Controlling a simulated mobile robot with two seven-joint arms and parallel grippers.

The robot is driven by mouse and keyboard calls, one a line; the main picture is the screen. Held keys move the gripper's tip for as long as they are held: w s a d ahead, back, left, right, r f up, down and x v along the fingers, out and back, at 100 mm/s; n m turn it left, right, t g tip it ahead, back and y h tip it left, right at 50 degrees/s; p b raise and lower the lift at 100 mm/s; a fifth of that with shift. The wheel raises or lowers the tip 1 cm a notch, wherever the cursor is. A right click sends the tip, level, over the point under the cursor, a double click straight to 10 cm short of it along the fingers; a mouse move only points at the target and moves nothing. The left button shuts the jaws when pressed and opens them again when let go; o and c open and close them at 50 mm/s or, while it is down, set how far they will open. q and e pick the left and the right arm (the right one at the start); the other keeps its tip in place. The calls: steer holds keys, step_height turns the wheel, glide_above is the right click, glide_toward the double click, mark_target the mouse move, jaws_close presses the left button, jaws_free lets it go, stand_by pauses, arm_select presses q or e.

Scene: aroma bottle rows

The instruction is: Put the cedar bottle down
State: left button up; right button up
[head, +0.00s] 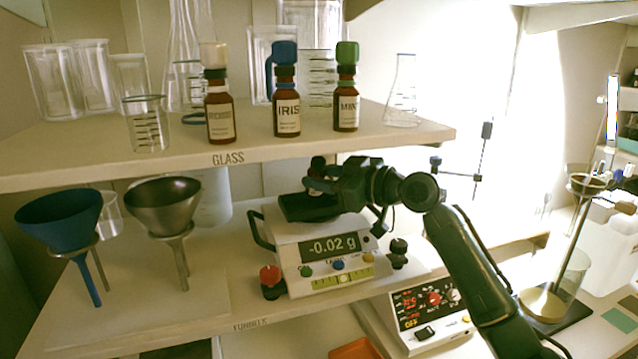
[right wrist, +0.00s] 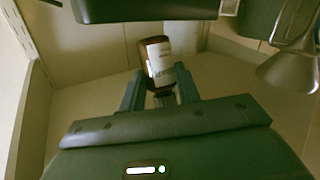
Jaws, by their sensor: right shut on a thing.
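My right gripper (head: 318,188) is over the balance on the lower shelf, shut on a small brown bottle. In the head view only a dark bit of the bottle (head: 317,164) shows above the fingers; my gripper hides the rest. The right wrist view shows the brown bottle (right wrist: 157,58) with a white label, slightly tilted in the picture, between the two fingers (right wrist: 160,88). Its label is too blurred to read. The balance (head: 322,268) reads -0.02 g. I cannot tell if the bottle touches its pan. My left gripper is not in view.
Iris (head: 286,115), Mint (head: 346,110) and a third bottle (head: 219,115) stand on the upper shelf (head: 75,160), close above my gripper. A blue funnel (head: 60,220) and a metal funnel (head: 163,205) stand left of the balance. A device with red digits (head: 430,312) is below right.

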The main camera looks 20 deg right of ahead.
steer(key=shift+w+a+f, duration=0.1)
steer(key=shift+w+f, duration=0.1)
steer(key=shift+f, duration=0.4)
steer(key=shift+w+f, duration=0.2)
steer(key=shift+f, duration=0.35)
steer(key=p, duration=0.1)
steer(key=r+g+p, duration=0.1)
steer(key=shift+w+r+m+p, duration=0.2)
steer(key=shift+w+m+p, duration=0.1)
steer(key=shift+w, duration=0.05)
steer(key=shift+w+f+m+g+h+p, duration=0.15)
steer(key=shift+w+m+g+h+p, duration=0.2)
steer(key=shift+m+g+h+p, duration=0.45)
steer(key=shift+f+g+p, duration=0.3)
steer(key=shift+f, duration=0.15)
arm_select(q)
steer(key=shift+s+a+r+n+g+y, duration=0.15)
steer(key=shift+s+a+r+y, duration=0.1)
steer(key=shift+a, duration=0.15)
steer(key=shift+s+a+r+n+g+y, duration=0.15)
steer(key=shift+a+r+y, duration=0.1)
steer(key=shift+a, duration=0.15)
arm_select(e)
steer(key=shift+f, duration=0.3)
steer(key=shift+f, duration=0.15)
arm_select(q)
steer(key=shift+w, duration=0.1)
arm_select(e)
steer(key=o, duration=1)
steer(key=shift+c, duration=0.2)
